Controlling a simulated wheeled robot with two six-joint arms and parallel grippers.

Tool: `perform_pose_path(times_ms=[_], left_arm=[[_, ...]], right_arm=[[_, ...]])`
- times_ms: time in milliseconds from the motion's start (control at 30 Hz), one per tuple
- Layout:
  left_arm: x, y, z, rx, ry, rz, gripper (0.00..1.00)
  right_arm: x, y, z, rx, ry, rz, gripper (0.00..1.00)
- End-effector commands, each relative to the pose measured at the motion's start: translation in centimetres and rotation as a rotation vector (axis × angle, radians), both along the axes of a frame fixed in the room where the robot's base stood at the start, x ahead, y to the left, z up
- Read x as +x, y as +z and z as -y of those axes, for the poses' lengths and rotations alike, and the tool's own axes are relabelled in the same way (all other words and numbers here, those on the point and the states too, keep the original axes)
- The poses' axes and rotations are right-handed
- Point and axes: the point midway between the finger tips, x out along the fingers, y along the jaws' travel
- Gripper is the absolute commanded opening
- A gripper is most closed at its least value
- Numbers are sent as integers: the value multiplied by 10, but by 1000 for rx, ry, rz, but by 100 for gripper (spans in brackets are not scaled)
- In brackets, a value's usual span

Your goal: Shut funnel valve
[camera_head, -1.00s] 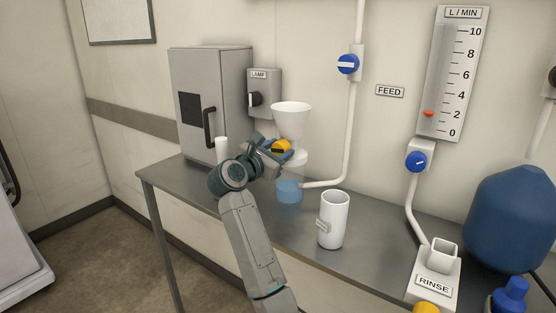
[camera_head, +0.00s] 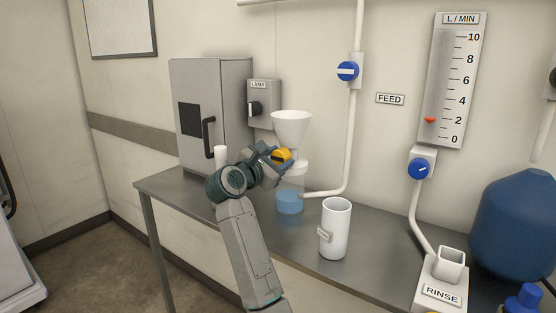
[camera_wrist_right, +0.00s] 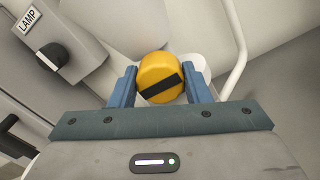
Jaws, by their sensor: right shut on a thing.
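The white funnel (camera_head: 291,127) stands above a clear vessel with blue liquid (camera_head: 290,201) on the bench. Its yellow valve knob (camera_head: 282,156) sits just under the cone, on the near side. My right gripper (camera_head: 280,157) is shut on this knob. In the right wrist view the yellow knob (camera_wrist_right: 160,77) is held between the two blue fingers, and its black bar runs at a slant, rising to the right. The gripper hides part of the funnel's stem. My left gripper is out of view.
A white mug (camera_head: 335,230) stands on the metal bench (camera_head: 300,238) to the right. A grey cabinet (camera_head: 228,95) and a white cylinder (camera_head: 220,157) are at the left. The lamp switch box (camera_head: 264,95), feed valve (camera_head: 347,71) and flow gauge (camera_head: 458,80) are on the wall.

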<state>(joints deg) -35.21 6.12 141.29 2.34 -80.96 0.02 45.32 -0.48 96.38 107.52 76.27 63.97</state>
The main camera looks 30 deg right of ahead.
Motion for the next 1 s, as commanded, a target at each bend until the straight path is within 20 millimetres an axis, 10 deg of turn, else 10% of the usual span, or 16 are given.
perform_pose_path(times_ms=[133, 167, 267, 667, 1000], left_arm=[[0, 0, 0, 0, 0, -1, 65], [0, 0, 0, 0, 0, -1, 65], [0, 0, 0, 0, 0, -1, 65], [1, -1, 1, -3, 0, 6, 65], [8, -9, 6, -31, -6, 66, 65]], right_arm=[[0, 1, 0, 0, 0, 2, 20], [0, 1, 0, 0, 0, 2, 49], [0, 1, 0, 0, 0, 2, 65], [-3, -1, -9, 2, 3, 2, 65], [-26, -2, -66, 3, 5, 2, 65]])
